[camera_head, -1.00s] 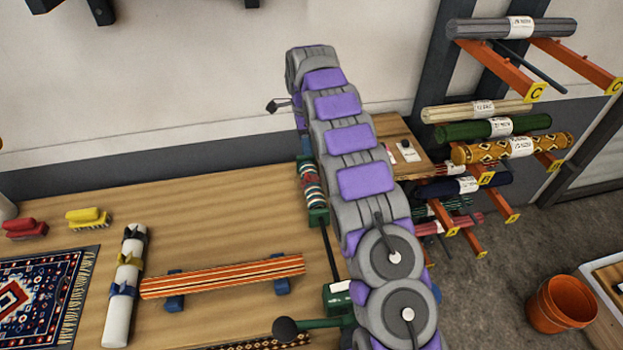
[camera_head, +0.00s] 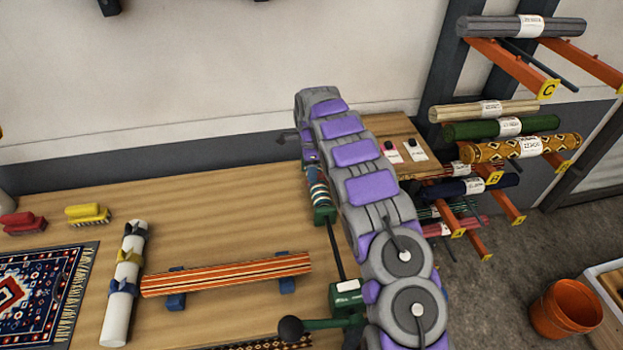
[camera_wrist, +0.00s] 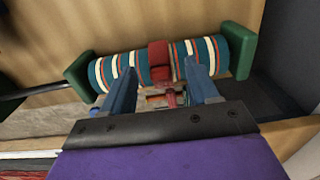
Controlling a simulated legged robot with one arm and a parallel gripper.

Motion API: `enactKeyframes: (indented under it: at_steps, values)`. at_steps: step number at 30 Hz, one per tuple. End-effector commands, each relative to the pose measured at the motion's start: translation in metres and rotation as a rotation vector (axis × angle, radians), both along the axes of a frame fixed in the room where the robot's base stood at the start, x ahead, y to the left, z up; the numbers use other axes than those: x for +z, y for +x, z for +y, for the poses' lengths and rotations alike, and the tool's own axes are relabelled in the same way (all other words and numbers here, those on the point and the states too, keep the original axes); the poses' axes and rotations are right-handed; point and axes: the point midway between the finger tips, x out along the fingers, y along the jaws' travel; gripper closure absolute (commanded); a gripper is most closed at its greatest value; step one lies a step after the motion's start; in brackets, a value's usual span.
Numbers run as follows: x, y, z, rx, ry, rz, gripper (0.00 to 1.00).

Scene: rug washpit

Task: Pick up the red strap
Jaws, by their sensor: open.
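In the wrist view, a red strap (camera_wrist: 158,58) lies around the middle of a rolled striped rug (camera_wrist: 112,72) in teal, red and cream. My gripper (camera_wrist: 160,85) is open. Its two blue fingers point at the roll on either side of a red piece hanging below the strap, and I cannot tell whether they touch anything. Green end blocks (camera_wrist: 78,74) hold the roll at both ends. In the head view the striped roll (camera_head: 318,187) shows beside my arm, which hides part of it. The strap cannot be made out there.
An orange striped roll (camera_head: 225,275) rests on blue supports on the wooden table (camera_head: 210,225). A white roll with straps (camera_head: 118,310), a patterned rug (camera_head: 40,290) and red and yellow brushes (camera_head: 88,213) lie to the left. A rack of rolls (camera_head: 500,130) stands at right.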

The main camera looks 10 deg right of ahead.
Motion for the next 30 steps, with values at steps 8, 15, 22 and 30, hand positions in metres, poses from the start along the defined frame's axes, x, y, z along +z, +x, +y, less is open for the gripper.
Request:
enactKeyframes:
  at_steps: [8, 15, 22, 30]
  values:
    - [-0.0181, -0.0012, -0.0033, -0.001, 0.002, 0.001, 0.4]
    - [-0.0178, -0.0008, 0.0001, 0.0, -0.001, 0.0, 0.55]
    - [-0.0178, -0.0008, 0.0, 0.0, -0.001, 0.0, 0.77]
    - [-0.0177, -0.0008, -0.0017, -0.001, 0.001, 0.0, 1.0]
